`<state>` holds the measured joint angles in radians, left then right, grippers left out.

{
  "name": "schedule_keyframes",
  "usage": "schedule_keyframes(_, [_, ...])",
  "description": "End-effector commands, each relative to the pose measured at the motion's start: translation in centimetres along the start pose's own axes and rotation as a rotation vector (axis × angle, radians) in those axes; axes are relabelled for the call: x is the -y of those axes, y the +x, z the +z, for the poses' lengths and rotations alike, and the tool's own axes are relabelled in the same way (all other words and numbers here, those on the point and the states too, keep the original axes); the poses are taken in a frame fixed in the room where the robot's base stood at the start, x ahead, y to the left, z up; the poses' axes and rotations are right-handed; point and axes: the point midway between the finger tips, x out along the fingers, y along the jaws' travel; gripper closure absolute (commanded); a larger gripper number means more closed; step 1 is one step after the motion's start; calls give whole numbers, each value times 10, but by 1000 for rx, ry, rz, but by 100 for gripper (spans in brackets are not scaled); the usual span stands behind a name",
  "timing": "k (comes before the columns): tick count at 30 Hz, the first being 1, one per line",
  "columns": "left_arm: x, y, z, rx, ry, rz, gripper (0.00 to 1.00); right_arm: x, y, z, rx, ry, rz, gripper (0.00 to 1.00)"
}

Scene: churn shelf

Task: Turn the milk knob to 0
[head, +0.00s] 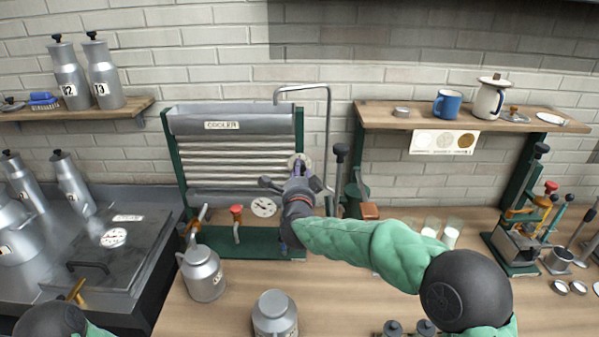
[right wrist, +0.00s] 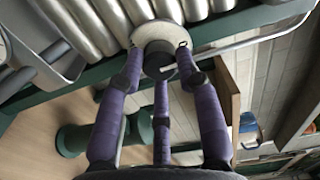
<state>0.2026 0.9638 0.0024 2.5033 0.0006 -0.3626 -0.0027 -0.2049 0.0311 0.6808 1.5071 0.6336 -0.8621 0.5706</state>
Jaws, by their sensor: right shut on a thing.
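The milk knob (right wrist: 158,58) is a grey round knob on a pale dial plate (right wrist: 165,32), on the green frame at the cooler's right side. In the head view the pale dial (head: 299,159) shows just beyond my right gripper (head: 297,174), which largely hides the knob. In the right wrist view the purple fingers of my right gripper (right wrist: 159,68) are closed around the knob. The dial's numbers and the knob's pointing direction cannot be read. The cooler (head: 222,125) has ribbed metal pipes and a green frame. My left gripper is out of view.
A milk can (head: 203,273) and another can (head: 275,315) stand on the counter in front of the cooler. A bent metal pipe (head: 328,110) rises beside the knob. A wooden shelf (head: 380,118) with a blue mug (head: 447,104) is at right.

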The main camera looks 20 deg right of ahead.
Motion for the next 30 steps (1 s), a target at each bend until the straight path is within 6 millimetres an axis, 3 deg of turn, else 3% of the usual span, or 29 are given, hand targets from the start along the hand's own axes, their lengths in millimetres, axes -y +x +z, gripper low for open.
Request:
schedule_keyframes(11, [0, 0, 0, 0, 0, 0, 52, -3, 0, 0, 1, -6, 4, 98])
schedule_keyframes(12, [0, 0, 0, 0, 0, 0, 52, -3, 0, 0, 1, -6, 4, 54])
schedule_keyframes(14, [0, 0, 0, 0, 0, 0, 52, -2, 0, 0, 1, -5, 4, 42])
schedule_keyframes(25, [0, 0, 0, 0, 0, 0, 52, 0, -2, 0, 0, -3, 1, 42])
schedule_keyframes(30, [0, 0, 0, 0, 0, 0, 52, 1, -19, 0, 0, -3, 0, 42])
